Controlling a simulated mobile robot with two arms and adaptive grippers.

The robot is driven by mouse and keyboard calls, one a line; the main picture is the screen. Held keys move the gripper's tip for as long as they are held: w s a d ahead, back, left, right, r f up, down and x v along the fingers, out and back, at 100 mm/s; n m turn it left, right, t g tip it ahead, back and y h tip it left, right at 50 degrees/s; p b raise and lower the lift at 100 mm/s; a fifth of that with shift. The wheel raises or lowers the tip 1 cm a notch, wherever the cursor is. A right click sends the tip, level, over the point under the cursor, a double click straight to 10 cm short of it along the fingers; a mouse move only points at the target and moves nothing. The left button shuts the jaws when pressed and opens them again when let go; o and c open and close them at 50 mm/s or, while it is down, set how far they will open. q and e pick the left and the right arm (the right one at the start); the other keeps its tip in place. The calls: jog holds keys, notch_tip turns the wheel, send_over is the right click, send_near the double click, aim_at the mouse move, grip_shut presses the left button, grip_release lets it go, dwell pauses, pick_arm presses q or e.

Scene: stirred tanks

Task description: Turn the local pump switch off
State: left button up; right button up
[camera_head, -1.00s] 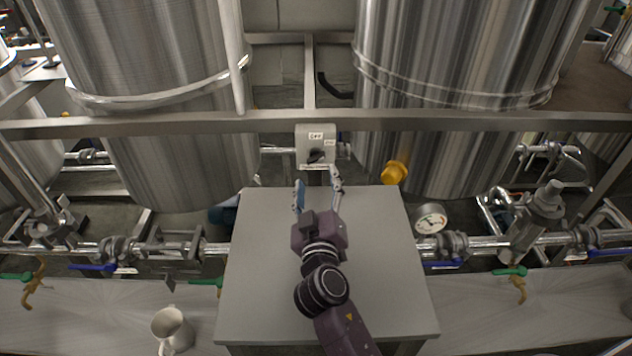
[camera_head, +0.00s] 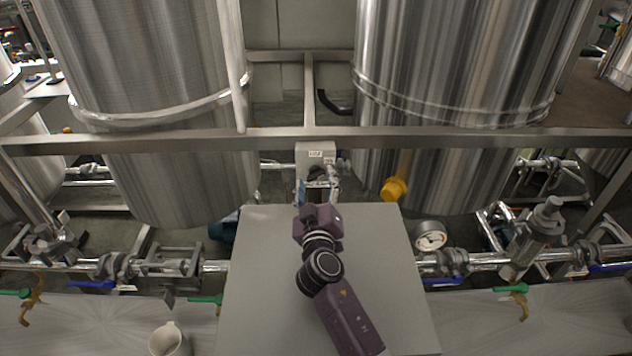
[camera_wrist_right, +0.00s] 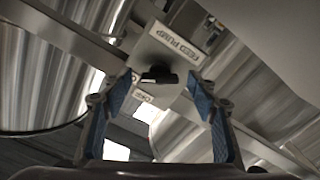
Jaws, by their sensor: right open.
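The pump switch is a grey box (camera_head: 315,151) on the horizontal rail between the two tanks, with a dark knob on its face. In the right wrist view the box (camera_wrist_right: 172,62) bears a "FEED PUMP" label and an "OFF" label, and the black knob (camera_wrist_right: 158,75) shows near the middle. My right gripper (camera_head: 318,183) is open, with its fingers extended to the box. In the wrist view its blue-padded fingers (camera_wrist_right: 161,88) stand either side of the knob, apart from it. In the head view the gripper partly hides the knob. My left gripper is not in view.
A grey cabinet top (camera_head: 380,275) lies under my right arm. A yellow cap (camera_head: 394,189) and a pressure gauge (camera_head: 430,236) are to the right. A cream mug (camera_head: 170,340) stands front left. Large steel tanks flank the switch behind the rail (camera_head: 450,139).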

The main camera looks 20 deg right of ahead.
jog(key=shift+c, duration=0.5)
jog(key=c, duration=1.1)
jog(key=shift+o, duration=0.2)
jog(key=shift+n, duration=1.4)
jog(key=n, duration=0.2)
jog(key=shift+n, duration=0.4)
jog(key=n+p, duration=0.1)
jog(key=n, duration=0.2)
jog(key=shift+r, duration=0.1)
jog(key=shift+n+p, duration=0.4)
jog(key=shift+n, duration=1.2)
